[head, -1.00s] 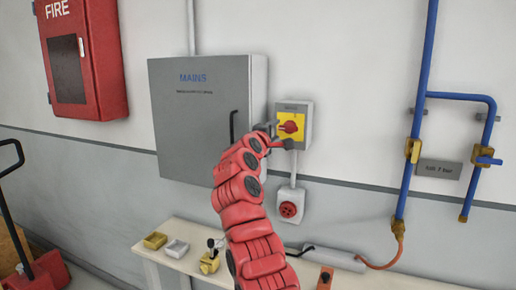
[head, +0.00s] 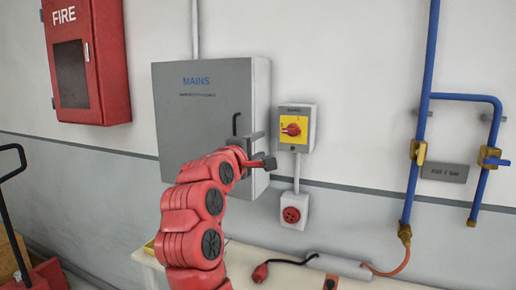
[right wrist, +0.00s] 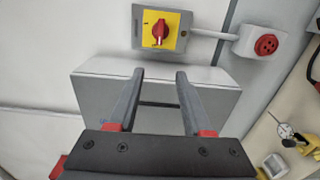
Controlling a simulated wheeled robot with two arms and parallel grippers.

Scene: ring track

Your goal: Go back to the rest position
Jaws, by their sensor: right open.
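My right gripper (head: 263,150) is open and empty in front of the right part of the grey MAINS cabinet (head: 195,125). It is left of the rotary switch (head: 297,129), apart from it. The switch is a grey box with a yellow plate and a red knob. In the right wrist view the two fingers (right wrist: 160,78) stand apart with nothing between them. The switch (right wrist: 161,30) shows beyond them, past the cabinet (right wrist: 100,100). My left gripper is not in view.
A red socket (head: 293,213) hangs below the switch. Blue pipes (head: 420,100) with brass valves run at the right. A bench (head: 245,262) below carries a plug and cable (head: 285,264). A red fire box (head: 85,60) hangs at the left.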

